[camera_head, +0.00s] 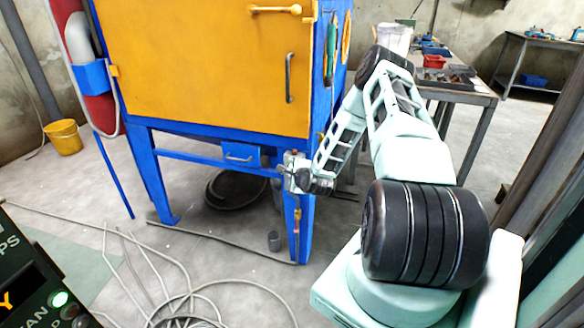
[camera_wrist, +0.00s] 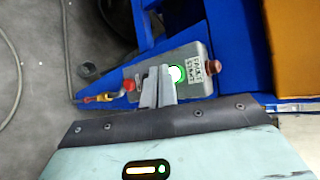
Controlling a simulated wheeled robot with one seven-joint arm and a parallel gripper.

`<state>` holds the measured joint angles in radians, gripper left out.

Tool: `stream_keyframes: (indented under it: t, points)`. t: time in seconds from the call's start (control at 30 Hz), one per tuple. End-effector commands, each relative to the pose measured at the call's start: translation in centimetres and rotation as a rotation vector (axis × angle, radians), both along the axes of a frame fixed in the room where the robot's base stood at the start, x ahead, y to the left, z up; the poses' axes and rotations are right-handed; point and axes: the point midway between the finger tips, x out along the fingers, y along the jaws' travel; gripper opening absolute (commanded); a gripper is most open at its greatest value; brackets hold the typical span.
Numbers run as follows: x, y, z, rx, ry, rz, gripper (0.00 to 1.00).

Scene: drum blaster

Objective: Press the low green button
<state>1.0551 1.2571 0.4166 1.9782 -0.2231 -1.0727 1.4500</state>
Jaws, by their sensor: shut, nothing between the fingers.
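A small grey control box (camera_wrist: 200,50) is fixed to the blue leg of the cabinet. It carries a lit green button (camera_wrist: 176,74), a white label and a red button (camera_wrist: 213,66). My gripper (camera_wrist: 159,70) is shut and empty, with its fingertips over the box face just left of the green button in the wrist view. Whether the fingers touch the box or the button I cannot tell. In the head view the box (camera_head: 295,160) sits low on the front right leg, and my gripper (camera_head: 297,181) is right at it, hiding the green button.
The yellow and blue blasting cabinet (camera_head: 200,70) stands ahead. Another lit green button (camera_head: 59,299) is on a dark panel (camera_head: 25,285) at lower left. Hoses (camera_head: 180,275) lie on the floor. A workbench (camera_head: 470,92) stands at the back right.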

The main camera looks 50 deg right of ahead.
Motion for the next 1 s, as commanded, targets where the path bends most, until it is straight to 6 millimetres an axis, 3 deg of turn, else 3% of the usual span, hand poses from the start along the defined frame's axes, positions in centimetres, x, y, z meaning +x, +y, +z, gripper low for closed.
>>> stream_keyframes:
  t: [0.17,0.7,1.0]
  points:
    - [-0.1,0.2,0.0,0.001,0.000,0.001,0.00]
    - [-1.8,4.5,0.0,0.001,0.001,0.001,0.00]
    - [-1.9,4.7,0.0,0.001,0.001,0.000,0.00]
